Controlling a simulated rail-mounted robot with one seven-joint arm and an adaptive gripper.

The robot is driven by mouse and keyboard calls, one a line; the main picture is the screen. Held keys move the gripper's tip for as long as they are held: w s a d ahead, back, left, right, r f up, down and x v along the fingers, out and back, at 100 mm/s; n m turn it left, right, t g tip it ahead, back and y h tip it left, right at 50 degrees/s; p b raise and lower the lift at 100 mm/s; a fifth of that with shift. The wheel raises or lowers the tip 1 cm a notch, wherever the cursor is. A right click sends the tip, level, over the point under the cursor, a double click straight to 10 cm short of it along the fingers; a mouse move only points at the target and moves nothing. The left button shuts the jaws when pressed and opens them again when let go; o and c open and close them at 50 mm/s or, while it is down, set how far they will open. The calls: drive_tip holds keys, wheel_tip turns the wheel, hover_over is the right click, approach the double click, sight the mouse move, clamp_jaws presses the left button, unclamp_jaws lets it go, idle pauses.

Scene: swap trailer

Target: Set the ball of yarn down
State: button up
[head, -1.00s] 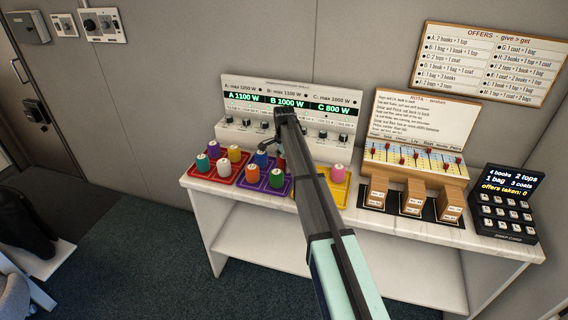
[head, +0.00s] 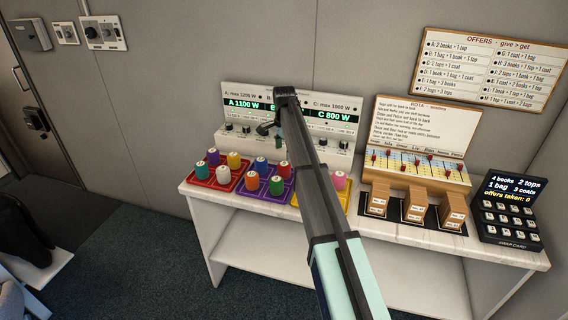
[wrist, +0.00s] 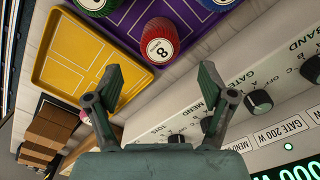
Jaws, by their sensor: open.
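A red ball of yarn (head: 284,167) marked 8 stands upright at the back right of the purple tray (head: 293,193). In the wrist view the red ball (wrist: 160,42) sits beyond the fingertips, near the tray's edge. My gripper (wrist: 160,78) is open and empty, its two fingers spread apart and clear of the ball. In the head view my arm hides most of the gripper, which is above and behind the purple tray, close to the panel. The yellow tray (wrist: 62,48) looks mostly bare, with a pink ball (head: 339,180) at its right.
The white power panel (head: 240,90) with knobs rises close behind. Brown card boxes (head: 414,205) and a black keypad (head: 508,210) stand to the right.

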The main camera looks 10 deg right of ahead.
drive_tip(key=shift+r, duration=1.3)
